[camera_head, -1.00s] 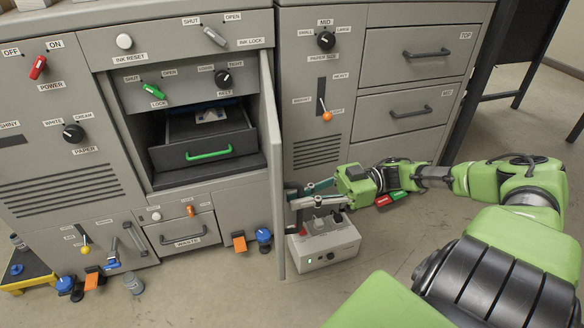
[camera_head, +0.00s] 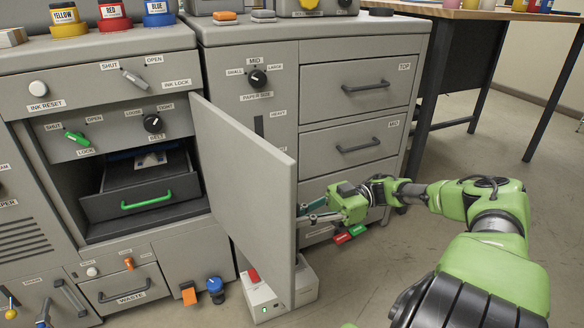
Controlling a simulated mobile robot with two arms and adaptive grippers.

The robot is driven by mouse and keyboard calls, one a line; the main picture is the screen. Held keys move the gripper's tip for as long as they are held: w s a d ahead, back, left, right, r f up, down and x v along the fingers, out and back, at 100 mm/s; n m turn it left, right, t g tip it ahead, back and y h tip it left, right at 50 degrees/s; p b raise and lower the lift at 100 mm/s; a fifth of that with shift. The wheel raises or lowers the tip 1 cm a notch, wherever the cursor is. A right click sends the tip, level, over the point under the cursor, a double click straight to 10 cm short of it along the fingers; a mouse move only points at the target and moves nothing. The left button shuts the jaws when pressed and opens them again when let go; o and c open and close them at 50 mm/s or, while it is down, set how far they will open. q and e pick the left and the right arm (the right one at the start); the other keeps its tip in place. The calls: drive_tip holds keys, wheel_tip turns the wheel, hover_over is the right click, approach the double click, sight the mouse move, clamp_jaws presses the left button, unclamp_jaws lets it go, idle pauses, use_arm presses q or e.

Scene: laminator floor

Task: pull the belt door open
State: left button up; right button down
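The belt door (camera_head: 240,175) is a grey panel swung out from the machine's front, standing roughly square to it. Behind it the bay is exposed, with a dark drawer with a green handle (camera_head: 146,200) inside. My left gripper is out of view.
A white box with a red button (camera_head: 264,300) stands on the floor under the door's outer edge. An orange-topped piece (camera_head: 189,294) and a blue-topped piece (camera_head: 215,288) lie by the WASTE drawer (camera_head: 124,289). The cabinet with TOP and MID drawers (camera_head: 357,90) stands right.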

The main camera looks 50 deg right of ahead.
drive_tip(key=shift+f, duration=0.1)
drive_tip(key=c, duration=2.1)
unclamp_jaws()
drive_tip(key=shift+d, duration=0.1)
drive_tip(key=v, duration=0.7)
drive_tip(key=shift+d, duration=0.2)
drive_tip(key=shift+s, duration=0.1)
